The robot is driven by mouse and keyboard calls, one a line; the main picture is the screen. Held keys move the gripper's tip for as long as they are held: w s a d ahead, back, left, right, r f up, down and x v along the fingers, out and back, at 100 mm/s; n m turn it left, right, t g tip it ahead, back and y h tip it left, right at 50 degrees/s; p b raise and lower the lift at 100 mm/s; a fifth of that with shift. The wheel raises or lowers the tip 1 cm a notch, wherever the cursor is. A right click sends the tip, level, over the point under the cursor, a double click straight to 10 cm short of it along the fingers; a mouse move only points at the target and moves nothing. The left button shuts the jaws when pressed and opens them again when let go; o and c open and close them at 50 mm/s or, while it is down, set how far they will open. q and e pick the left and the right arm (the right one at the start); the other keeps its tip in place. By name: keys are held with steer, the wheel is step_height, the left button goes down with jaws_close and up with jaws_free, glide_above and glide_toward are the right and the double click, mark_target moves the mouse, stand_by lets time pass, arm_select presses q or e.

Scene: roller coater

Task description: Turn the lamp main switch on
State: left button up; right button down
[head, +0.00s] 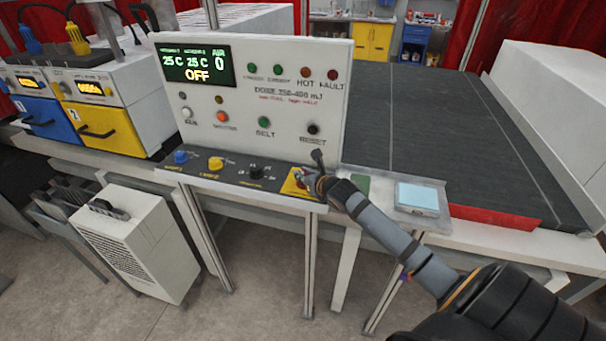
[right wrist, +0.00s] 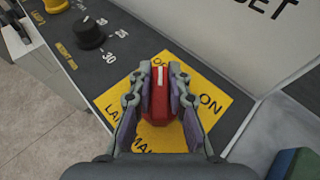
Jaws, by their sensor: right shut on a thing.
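The lamp main switch is a red rotary knob (right wrist: 160,98) with a white mark, on a yellow plate (right wrist: 212,98) lettered "ON" and partly "LA… MAI…". In the right wrist view the white mark points up the picture, toward letters starting with "O" that my finger partly hides. My right gripper (right wrist: 161,95) is shut on the red knob, one finger on each side. In the head view my right gripper (head: 314,182) is at the yellow plate (head: 293,186) at the right end of the control panel's sloped ledge. My left gripper is not in view.
The upright panel's display (head: 197,66) reads "OFF". On the ledge are blue (head: 181,157), yellow (head: 216,163) and black (head: 256,172) knobs. A dark conveyor belt (head: 420,120) lies behind on the right. A small light-blue-topped box (head: 417,197) stands right of my gripper.

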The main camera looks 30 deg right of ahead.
steer(key=shift+m+h, duration=0.3)
steer(key=shift+m, duration=0.1)
steer(key=m+g+h+p, duration=0.1)
steer(key=m+h, duration=0.2)
steer(key=shift+r+h, duration=0.1)
steer(key=shift+h, duration=0.2)
steer(key=m+g+h+p, duration=0.1)
steer(key=m+h, duration=0.1)
steer(key=shift+d+m+g+h+p, duration=0.1)
steer(key=shift+m+g+h+p, duration=0.2)
steer(key=shift+m, duration=0.1)
steer(key=m+g+h, duration=0.2)
steer(key=shift+s+m+p, duration=0.1)
steer(key=shift+m+p, duration=0.2)
steer(key=shift+p, duration=0.05)
steer(key=shift+d+m+g+h, duration=0.15)
steer(key=shift+m+g+h, duration=0.65)
steer(key=shift+m+g, duration=0.15)
steer(key=shift+s+m+g+h, duration=0.1)
steer(key=shift+m+g+h, duration=0.4)
steer(key=shift+m+g, duration=0.45)
steer(key=shift+f+m+g+h+b, duration=0.25)
steer(key=shift+m+g+b, duration=0.35)
steer(key=shift+g, duration=0.5)
steer(key=shift+s+m+g+b, duration=0.15)
steer(key=shift+m+g+b, duration=0.45)
steer(key=shift+m+g, duration=0.4)
steer(key=shift+s+m+g+b, duration=0.1)
steer(key=shift+m+g+b, duration=0.5)
steer(key=shift+m+g, duration=0.35)
